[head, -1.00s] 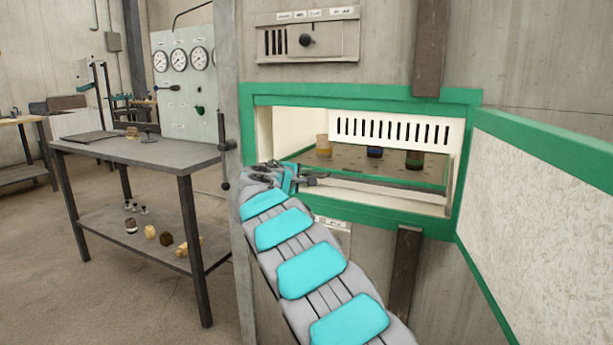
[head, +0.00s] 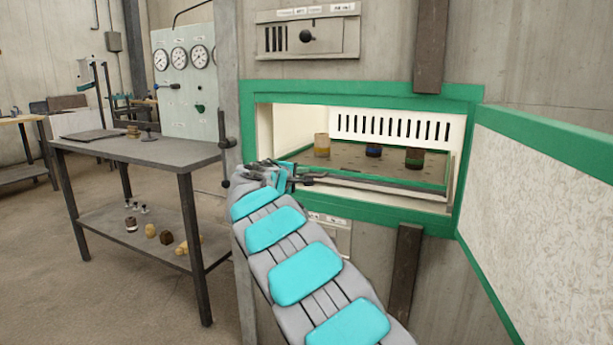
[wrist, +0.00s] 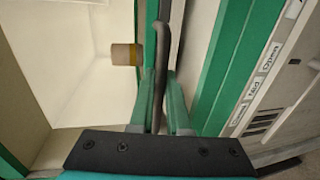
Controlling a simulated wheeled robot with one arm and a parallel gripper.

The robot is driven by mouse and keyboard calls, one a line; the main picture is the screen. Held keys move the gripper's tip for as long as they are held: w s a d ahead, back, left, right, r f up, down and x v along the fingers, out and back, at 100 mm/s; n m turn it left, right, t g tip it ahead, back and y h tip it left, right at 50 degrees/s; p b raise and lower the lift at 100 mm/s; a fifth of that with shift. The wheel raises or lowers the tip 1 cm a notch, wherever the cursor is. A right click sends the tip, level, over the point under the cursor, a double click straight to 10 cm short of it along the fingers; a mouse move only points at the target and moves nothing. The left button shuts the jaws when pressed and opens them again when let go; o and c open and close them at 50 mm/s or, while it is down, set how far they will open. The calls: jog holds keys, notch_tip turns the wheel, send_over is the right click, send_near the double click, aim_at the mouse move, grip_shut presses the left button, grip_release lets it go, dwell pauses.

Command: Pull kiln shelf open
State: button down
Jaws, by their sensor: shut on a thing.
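The kiln shelf (head: 340,160) is a perforated grey-brown plate with a green edge, inside the open green-framed kiln mouth (head: 360,97). A dark bar handle (head: 345,180) runs along its front; it also shows in the wrist view (wrist: 162,50). My gripper (head: 292,176) is at the left end of this handle. In the wrist view, its green fingers (wrist: 161,100) are shut around the dark bar. Three small pots stand upright on the shelf: a tan one (head: 321,145), a dark one with blue (head: 373,150) and a dark brown one (head: 414,157).
The kiln door (head: 550,200) stands swung open at the right. A metal table (head: 150,152) with small objects on its top and lower shelf stands at the left. A control panel (head: 308,37) is above the opening.

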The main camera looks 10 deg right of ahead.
jog(key=f+b+v, duration=0.2)
jog(key=f+v, duration=0.1)
jog(key=v, duration=1.2)
jog(key=s+f+b+v, duration=0.1)
jog(key=f+b+v, duration=0.1)
jog(key=v, duration=1.3)
jog(key=a+f+b+v, duration=0.1)
jog(key=f+b+v, duration=0.2)
jog(key=v, duration=1.2)
jog(key=shift+s+a+f, duration=0.15)
jog(key=shift+s+f, duration=0.35)
jog(key=shift+f, duration=0.25)
jog(key=c, duration=0.9)
grip_release()
jog(key=v, duration=0.7)
jog(key=shift+s+a, duration=0.25)
jog(key=shift+s, duration=0.05)
jog(key=shift+r, duration=0.15)
